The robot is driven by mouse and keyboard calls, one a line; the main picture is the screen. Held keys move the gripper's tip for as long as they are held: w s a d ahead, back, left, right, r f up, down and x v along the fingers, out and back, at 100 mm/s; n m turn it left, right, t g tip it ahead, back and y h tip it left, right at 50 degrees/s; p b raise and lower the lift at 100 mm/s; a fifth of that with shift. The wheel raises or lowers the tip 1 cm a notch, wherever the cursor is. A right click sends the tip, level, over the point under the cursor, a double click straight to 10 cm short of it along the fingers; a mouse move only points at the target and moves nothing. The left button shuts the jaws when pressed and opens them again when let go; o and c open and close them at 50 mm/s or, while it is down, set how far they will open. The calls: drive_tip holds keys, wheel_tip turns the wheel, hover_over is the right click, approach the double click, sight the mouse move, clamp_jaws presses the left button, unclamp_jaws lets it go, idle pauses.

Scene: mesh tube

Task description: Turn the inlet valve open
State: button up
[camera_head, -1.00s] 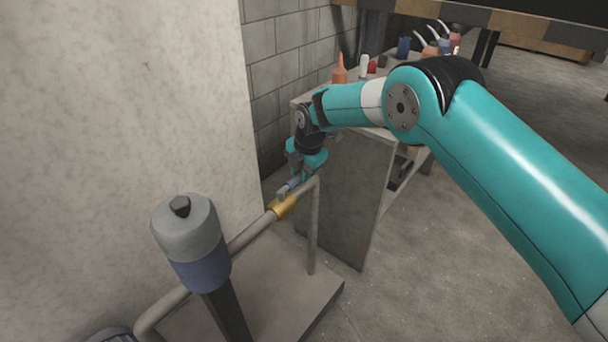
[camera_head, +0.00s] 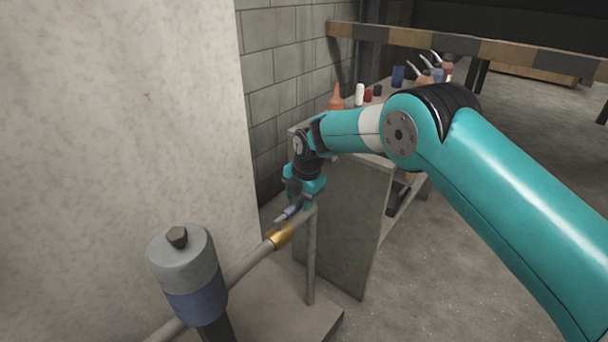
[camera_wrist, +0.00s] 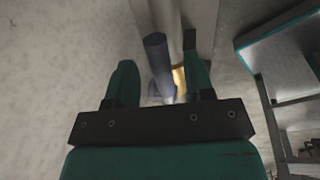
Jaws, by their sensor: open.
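The inlet valve has a brass body (camera_head: 281,236) on a grey pipe and a blue-grey handle (camera_head: 289,212) above it. In the wrist view the handle (camera_wrist: 157,62) stands between the two green fingers, and a bit of the brass body (camera_wrist: 179,80) shows beside the right finger. My gripper (camera_head: 301,197) is at the handle in the head view, pointing down. In the wrist view my gripper (camera_wrist: 160,55) is open, with gaps visible on the handle's sides. The handle's exact angle to the pipe is hard to tell.
A grey and blue cylinder (camera_head: 187,270) stands on a dark post at the front left. A concrete wall (camera_head: 115,120) is on the left. A grey bench (camera_head: 345,215) with bottles, including an orange one (camera_head: 337,98), is behind the valve. Floor is open at right.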

wheel_tip(320, 180, up, 16)
drive_tip(key=s+d, duration=0.2)
drive_tip(key=shift+d+p, duration=0.25)
drive_tip(key=shift+p, duration=0.15)
drive_tip(key=s+d+r+m+y, duration=0.1)
drive_tip(key=s+d+r+m, duration=0.4)
drive_tip(key=s, duration=0.4)
drive_tip(key=s+d+r+m, duration=0.4)
drive_tip(key=s+r+m, duration=0.15)
drive_tip(key=s, duration=0.25)
drive_tip(key=s+d+f+m+g+y, duration=0.15)
drive_tip(key=s+m, duration=0.35)
drive_tip(key=s, duration=0.5)
drive_tip(key=s+d+m, duration=0.3)
drive_tip(key=s+m, duration=0.3)
drive_tip(key=s, duration=0.5)
wheel_tip(320, 180, up, 15)
drive_tip(key=p, duration=1.4)
drive_tip(key=shift+w+d, duration=0.15)
drive_tip(key=shift+w, duration=0.25)
